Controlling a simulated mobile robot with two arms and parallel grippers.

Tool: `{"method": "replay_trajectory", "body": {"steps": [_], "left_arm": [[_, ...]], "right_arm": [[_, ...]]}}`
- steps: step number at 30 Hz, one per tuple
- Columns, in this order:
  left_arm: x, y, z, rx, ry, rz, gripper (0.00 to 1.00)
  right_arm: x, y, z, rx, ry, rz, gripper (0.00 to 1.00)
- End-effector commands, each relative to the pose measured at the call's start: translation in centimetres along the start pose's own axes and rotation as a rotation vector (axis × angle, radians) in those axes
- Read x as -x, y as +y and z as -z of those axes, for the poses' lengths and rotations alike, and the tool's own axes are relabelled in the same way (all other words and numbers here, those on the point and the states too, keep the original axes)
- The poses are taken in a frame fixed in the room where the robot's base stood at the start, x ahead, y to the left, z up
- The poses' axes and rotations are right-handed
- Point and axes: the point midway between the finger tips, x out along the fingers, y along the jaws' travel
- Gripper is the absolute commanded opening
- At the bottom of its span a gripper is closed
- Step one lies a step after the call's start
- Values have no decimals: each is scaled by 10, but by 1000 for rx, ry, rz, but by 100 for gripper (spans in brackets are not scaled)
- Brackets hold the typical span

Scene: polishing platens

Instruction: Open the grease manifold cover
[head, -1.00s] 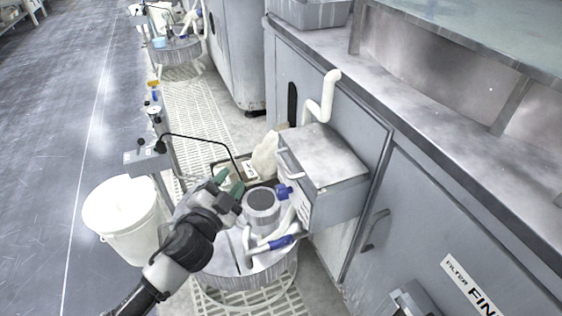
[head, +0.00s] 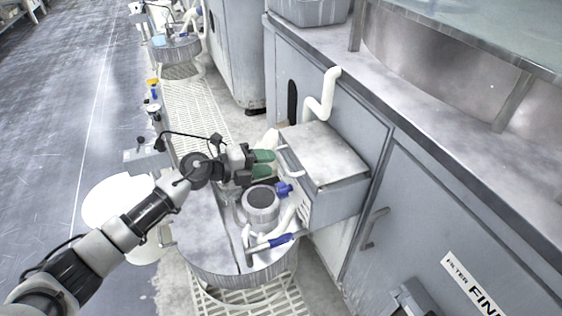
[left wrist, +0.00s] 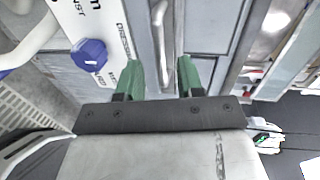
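The grease manifold cover appears to be the grey box-like cover (head: 322,153) on the cabinet side, though no label naming it is readable. A pale bar handle (head: 289,160) runs along its left face. My left gripper (head: 272,163) has green fingers and points right at this handle, close to it. In the left wrist view the two fingers (left wrist: 160,75) are spread apart, with the metal handle (left wrist: 158,35) ahead, roughly in line with the gap. No contact is visible. The cover looks shut. My right gripper is not in view.
A round platen table (head: 205,240) with a grey cylinder (head: 260,203) and blue-handled pipes (head: 281,240) lies below the gripper. A blue knob (left wrist: 88,54) is left of the fingers. A white bent pipe (head: 322,103) rises behind the cover.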

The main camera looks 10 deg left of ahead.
Motion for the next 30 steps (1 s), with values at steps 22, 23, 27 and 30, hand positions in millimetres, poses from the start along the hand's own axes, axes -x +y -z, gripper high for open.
{"method": "replay_trajectory", "body": {"steps": [22, 23, 27, 30], "left_arm": [[-44, 0, 0, 1, -1, 1, 24], [-44, 0, 0, 1, -1, 1, 19], [-44, 0, 0, 1, -1, 1, 0], [-44, 0, 0, 1, -1, 1, 0]], "right_arm": [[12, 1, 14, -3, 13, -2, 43], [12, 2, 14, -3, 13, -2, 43], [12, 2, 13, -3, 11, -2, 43], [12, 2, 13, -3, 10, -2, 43]]}}
